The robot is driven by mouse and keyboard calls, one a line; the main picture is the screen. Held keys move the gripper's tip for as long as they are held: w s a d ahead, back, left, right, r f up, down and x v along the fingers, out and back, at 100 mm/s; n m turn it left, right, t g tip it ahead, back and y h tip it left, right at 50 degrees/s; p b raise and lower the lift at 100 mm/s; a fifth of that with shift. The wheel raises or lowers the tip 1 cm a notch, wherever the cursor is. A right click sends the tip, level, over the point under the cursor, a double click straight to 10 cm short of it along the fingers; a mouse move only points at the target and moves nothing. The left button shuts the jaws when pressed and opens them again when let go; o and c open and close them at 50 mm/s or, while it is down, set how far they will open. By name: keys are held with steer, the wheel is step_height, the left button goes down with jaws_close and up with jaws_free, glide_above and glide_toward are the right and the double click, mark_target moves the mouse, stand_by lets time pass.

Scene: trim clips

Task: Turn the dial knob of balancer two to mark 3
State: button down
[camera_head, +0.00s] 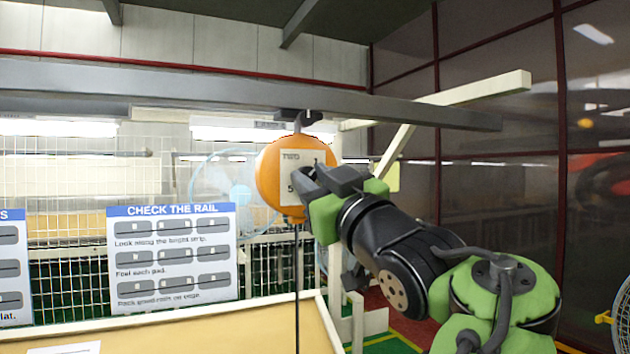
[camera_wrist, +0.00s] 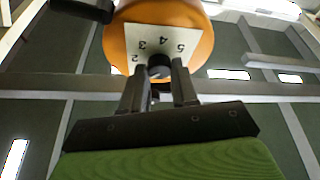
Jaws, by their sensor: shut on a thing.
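Balancer two (camera_head: 268,187) is a round orange housing with a white plate marked "TWO", hanging from a hook under the grey rail. In the head view a 1 and a 5 show on its plate, and my gripper (camera_head: 318,178) covers the rest. In the wrist view the dial plate (camera_wrist: 188,38) shows 2, 3, 4 and 5 around the black dial knob (camera_wrist: 158,62). My gripper (camera_wrist: 157,76) has one finger on each side of the knob and is shut on it. I cannot make out which mark the knob points to.
The grey rail (camera_head: 200,88) runs across above the balancer. A dark cord (camera_head: 297,270) hangs below it. A "CHECK THE RAIL" board (camera_head: 172,211) stands at left behind a tan-topped bench (camera_head: 250,335). A blue fan (camera_head: 238,192) is behind the balancer.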

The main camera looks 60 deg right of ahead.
steer(key=shift+m, duration=0.3)
steer(key=m+g+h, duration=0.2)
steer(key=m, duration=0.4)
steer(key=m+g+h, duration=0.2)
steer(key=m, duration=0.5)
steer(key=m+g+h, duration=0.2)
steer(key=m+g, duration=0.1)
steer(key=m, duration=0.3)
steer(key=shift+w+a+r, duration=0.25)
steer(key=shift+a, duration=0.15)
steer(key=shift+m+g+p, duration=0.7)
steer(key=shift+m+p, duration=0.05)
steer(key=shift+m, duration=1.15)
steer(key=c, duration=0.9)
jaws_free()
steer(key=shift+s, duration=0.1)
steer(key=shift+o, duration=0.2)
